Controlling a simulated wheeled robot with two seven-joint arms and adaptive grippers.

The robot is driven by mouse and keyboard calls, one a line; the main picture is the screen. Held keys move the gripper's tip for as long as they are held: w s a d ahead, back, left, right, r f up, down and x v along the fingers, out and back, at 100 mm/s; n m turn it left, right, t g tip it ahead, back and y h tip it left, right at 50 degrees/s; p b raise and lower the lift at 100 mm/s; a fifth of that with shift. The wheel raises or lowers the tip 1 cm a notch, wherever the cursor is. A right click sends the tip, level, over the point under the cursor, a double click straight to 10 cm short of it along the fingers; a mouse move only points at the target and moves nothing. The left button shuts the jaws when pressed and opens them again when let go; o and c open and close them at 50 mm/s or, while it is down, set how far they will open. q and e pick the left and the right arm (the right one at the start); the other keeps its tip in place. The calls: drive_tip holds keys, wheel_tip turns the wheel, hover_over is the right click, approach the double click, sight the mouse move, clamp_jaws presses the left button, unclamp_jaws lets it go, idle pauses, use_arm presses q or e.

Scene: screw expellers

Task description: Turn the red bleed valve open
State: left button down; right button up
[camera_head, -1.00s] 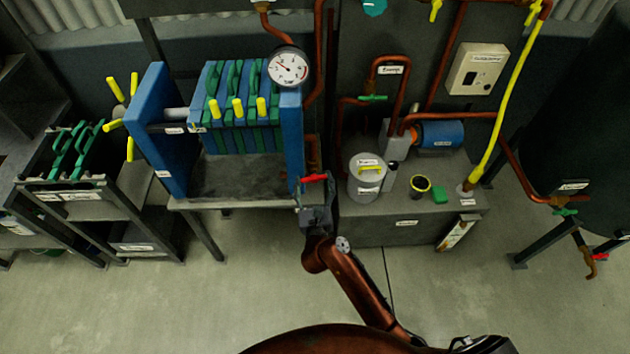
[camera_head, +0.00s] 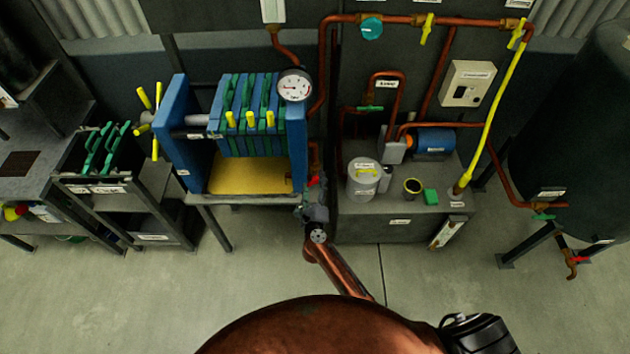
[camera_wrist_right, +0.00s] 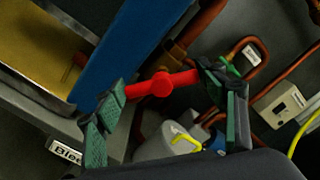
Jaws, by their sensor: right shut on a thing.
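The red bleed valve handle (camera_head: 314,181) is at the lower right corner of the blue filter press (camera_head: 298,150). In the head view it is small and stands at a steep slant. My right gripper (camera_head: 315,197) is at the handle, and its arm comes up from below. In the right wrist view the red handle (camera_wrist_right: 161,85) spans between the green-padded fingers of my right gripper (camera_wrist_right: 166,86), one finger at each end. The gripper is shut on it. A label starting "Blee" (camera_wrist_right: 66,151) shows on the frame below. My left gripper is not in view.
A yellow layer covers the tray (camera_head: 250,177) under the press plates. A pressure gauge (camera_head: 294,85) sits above the valve. To the right stand a lidded can (camera_head: 362,182), a blue motor (camera_head: 433,143) and copper pipes. The floor in front is clear.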

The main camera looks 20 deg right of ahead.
drive_tip(key=n+p, duration=0.2)
drive_tip(key=n, duration=0.1)
drive_tip(key=n+p, duration=0.1)
drive_tip(key=shift+a, duration=0.25)
drive_tip(key=shift+f+n+p, duration=0.2)
drive_tip(key=shift+n+p, duration=0.75)
drive_tip(key=shift+n, duration=0.65)
drive_tip(key=shift+d+f, duration=0.1)
drive_tip(key=o, duration=1.2)
drive_tip(key=shift+c, duration=0.2)
